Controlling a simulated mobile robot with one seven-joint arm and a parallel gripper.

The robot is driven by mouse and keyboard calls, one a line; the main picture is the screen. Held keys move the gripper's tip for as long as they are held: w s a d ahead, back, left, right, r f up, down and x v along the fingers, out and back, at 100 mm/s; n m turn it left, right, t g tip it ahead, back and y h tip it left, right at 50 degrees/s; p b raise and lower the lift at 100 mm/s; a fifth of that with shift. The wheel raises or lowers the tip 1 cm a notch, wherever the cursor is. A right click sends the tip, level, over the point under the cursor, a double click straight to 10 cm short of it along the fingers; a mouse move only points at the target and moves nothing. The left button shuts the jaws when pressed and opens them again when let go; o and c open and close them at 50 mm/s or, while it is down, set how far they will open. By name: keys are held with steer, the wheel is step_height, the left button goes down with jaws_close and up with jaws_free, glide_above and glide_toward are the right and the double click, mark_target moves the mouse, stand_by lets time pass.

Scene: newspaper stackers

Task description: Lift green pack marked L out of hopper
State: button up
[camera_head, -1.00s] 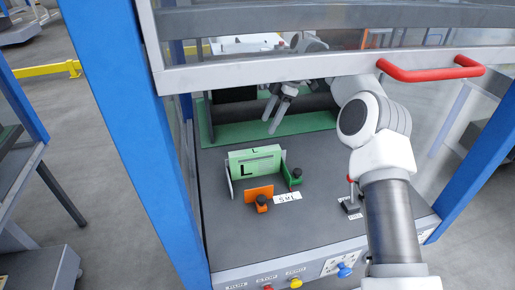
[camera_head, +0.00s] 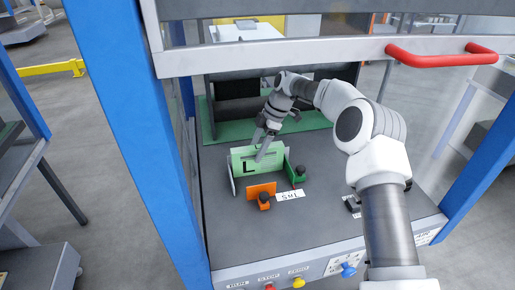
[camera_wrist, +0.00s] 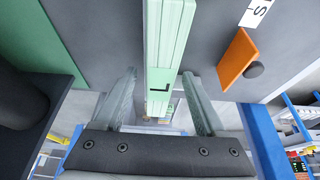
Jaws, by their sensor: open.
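The green pack marked L (camera_head: 246,165) stands upright on the grey deck between a pale plate on its left and a green bracket (camera_head: 299,175) on its right. In the wrist view my gripper (camera_wrist: 163,88) is open, one finger on each side of the pack, with a visible gap on both sides. Nothing is held.
An orange plate with a black knob (camera_head: 261,192) stands in front of the pack, by a white label (camera_head: 290,194). A raised guard frame with a red handle (camera_head: 441,56) spans above. A blue post (camera_head: 128,130) stands at left.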

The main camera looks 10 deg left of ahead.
jaws_close()
steer(key=shift+r, duration=0.15)
stand_by(0.4)
steer(key=shift+r+p, duration=3.05)
steer(key=shift+r, duration=1.15)
